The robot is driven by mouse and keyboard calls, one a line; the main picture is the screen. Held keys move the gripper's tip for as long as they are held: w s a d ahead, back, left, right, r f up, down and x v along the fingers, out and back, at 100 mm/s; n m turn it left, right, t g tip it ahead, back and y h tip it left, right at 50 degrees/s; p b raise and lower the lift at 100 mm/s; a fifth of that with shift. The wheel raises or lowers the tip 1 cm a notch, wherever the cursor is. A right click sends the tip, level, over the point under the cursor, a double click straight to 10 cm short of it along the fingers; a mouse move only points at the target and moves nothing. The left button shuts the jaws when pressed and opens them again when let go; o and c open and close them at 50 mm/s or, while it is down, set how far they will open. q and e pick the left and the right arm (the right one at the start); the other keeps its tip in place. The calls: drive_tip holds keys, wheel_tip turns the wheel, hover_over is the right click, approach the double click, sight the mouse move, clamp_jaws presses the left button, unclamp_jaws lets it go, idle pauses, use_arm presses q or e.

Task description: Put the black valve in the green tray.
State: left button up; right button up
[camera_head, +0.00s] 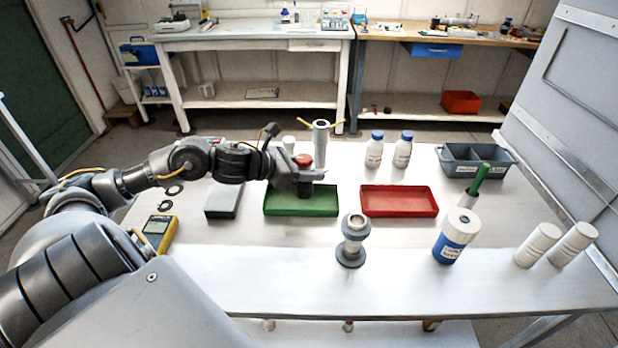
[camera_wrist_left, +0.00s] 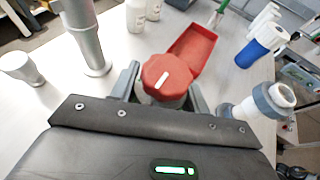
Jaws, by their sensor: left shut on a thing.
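The black valve (camera_head: 305,189) has a dark body and a red knob, which also shows in the left wrist view (camera_wrist_left: 166,77). My left gripper (camera_head: 307,177) is shut on the valve and holds it upright over the green tray (camera_head: 300,211), towards its right half. I cannot tell whether the valve's bottom touches the tray floor. In the left wrist view the valve stands between the two fingers, and the green tray is hidden below the gripper. My right gripper is not in view.
A red tray (camera_head: 399,209) lies right of the green one, a grey block (camera_head: 224,200) left of it. A grey upright cylinder (camera_head: 321,145) and two blue-capped bottles (camera_head: 374,152) stand behind. A grey flanged fitting (camera_head: 353,241) stands in front. The table's front middle is otherwise clear.

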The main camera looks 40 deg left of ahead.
use_arm(q)
drive_tip(key=shift+w+f, duration=0.25)
drive_tip(key=shift+f, duration=0.05)
wheel_tip(320, 180, down, 3)
drive_tip(key=shift+r+p, duration=0.1)
drive_tip(key=shift+p, duration=0.5)
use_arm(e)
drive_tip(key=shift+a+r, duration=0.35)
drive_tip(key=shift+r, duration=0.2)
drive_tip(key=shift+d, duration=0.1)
use_arm(q)
drive_tip(key=shift+f, duration=0.2)
drive_tip(key=o, duration=1.2)
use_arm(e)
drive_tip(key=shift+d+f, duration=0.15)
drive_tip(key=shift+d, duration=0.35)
